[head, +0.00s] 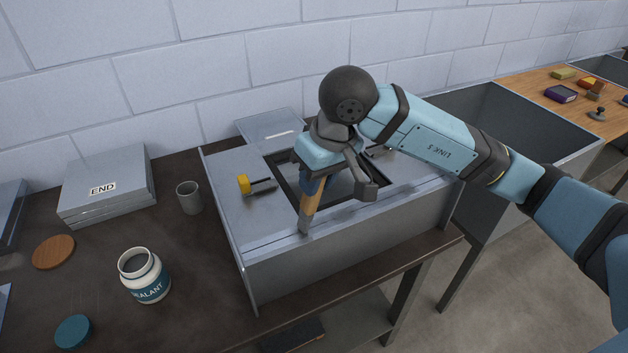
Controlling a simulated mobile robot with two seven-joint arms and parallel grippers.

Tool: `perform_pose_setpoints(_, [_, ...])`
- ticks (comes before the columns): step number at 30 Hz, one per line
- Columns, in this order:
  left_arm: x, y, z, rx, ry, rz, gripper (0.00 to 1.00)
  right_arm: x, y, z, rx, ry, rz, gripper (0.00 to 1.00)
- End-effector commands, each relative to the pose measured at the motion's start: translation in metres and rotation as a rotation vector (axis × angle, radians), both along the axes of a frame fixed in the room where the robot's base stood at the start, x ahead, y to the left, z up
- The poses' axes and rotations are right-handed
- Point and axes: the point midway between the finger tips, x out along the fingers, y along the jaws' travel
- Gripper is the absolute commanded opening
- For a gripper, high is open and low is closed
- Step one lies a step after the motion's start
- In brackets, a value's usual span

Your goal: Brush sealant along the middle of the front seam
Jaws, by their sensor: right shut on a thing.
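My right gripper (337,180) is shut on the brush (311,201), which has a wooden part and a dark blue part. The brush points down, and its grey tip is at the front seam (300,236) of the grey metal duct (345,245), left of the seam's middle. I cannot tell if the tip touches the metal. The sealant jar (146,277) stands open on the table at the left. Its blue lid (73,331) lies in front of it. My left gripper is not in view.
The duct's top has a rectangular opening (290,178) and a yellow-ended tool or clamp (246,184). A grey cup (189,197), a round wooden disc (53,252) and stacked panels marked END (107,186) are at left. A large open metal box (540,120) stands at right.

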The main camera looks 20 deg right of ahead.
Motion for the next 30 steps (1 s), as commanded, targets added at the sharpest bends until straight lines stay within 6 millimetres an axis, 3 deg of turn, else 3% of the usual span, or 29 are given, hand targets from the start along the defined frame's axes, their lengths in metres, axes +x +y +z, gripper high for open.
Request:
perform_pose_setpoints(5, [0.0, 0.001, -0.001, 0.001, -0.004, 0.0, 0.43, 0.0, -0.002, -0.001, -0.001, -0.001, 0.0, 0.0])
perform_pose_setpoints(18, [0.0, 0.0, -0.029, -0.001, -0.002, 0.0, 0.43, 0.001, -0.029, -0.006, -0.002, 0.0, 0.0, 0.0])
perform_pose_setpoints(30, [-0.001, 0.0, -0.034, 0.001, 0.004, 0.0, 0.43, 0.001, -0.032, -0.005, -0.002, 0.002, -0.001, 0.0])
